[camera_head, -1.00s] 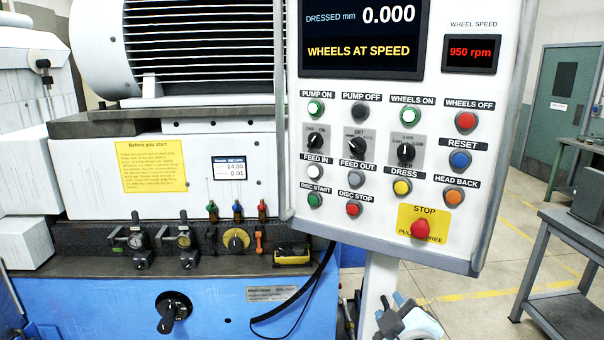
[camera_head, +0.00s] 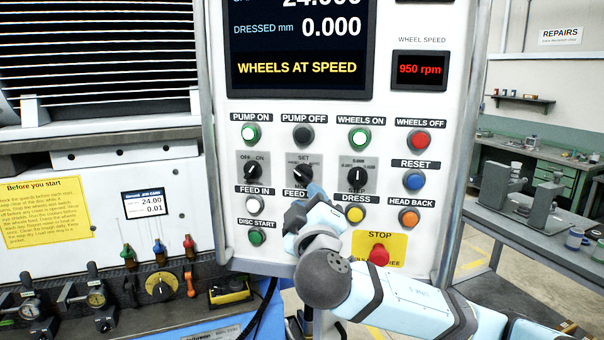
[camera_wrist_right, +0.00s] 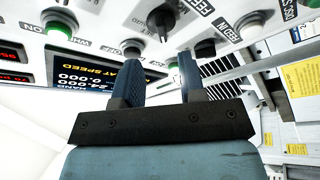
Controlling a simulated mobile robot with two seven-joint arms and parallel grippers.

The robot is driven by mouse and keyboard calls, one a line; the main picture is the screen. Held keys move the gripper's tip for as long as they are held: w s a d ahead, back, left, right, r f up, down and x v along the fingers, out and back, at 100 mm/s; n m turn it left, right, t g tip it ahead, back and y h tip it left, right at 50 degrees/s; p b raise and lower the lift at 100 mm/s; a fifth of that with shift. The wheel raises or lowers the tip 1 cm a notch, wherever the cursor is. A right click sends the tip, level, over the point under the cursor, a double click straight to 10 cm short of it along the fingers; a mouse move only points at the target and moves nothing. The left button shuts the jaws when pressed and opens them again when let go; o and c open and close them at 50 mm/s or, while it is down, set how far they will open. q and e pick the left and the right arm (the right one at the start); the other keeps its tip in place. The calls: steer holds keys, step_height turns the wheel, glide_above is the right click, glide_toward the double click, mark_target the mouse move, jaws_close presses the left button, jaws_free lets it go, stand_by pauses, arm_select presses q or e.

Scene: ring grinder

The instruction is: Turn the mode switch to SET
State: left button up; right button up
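The mode switch (camera_head: 301,170) is the middle black rotary knob on the white control panel, with SET printed above it. Its handle looks slanted, but I cannot tell its exact setting. My right gripper (camera_head: 314,192) reaches up from below, just under the switch in the head view, and covers part of the labels there. In the right wrist view the fingers of my right gripper (camera_wrist_right: 160,68) are apart with nothing between them. The switch's black knob (camera_wrist_right: 161,20) is beyond the fingertips, roughly in line with the gap. My left gripper is not in view.
Another rotary switch stands on each side: a left knob (camera_head: 252,170) and a right knob (camera_head: 357,175). Push buttons surround them, including the yellow DRESS button (camera_head: 355,214). The red STOP button (camera_head: 379,255) is low on the panel, near my right arm.

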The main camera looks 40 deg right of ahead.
mark_target(303, 178)
steer(key=p+x, duration=0.1)
steer(key=x, duration=0.5)
steer(key=shift+r+p, duration=0.15)
steer(key=shift+p, duration=0.25)
steer(key=shift+w+d, duration=0.15)
steer(key=shift+w, duration=0.35)
steer(key=c, duration=0.6)
jaws_close()
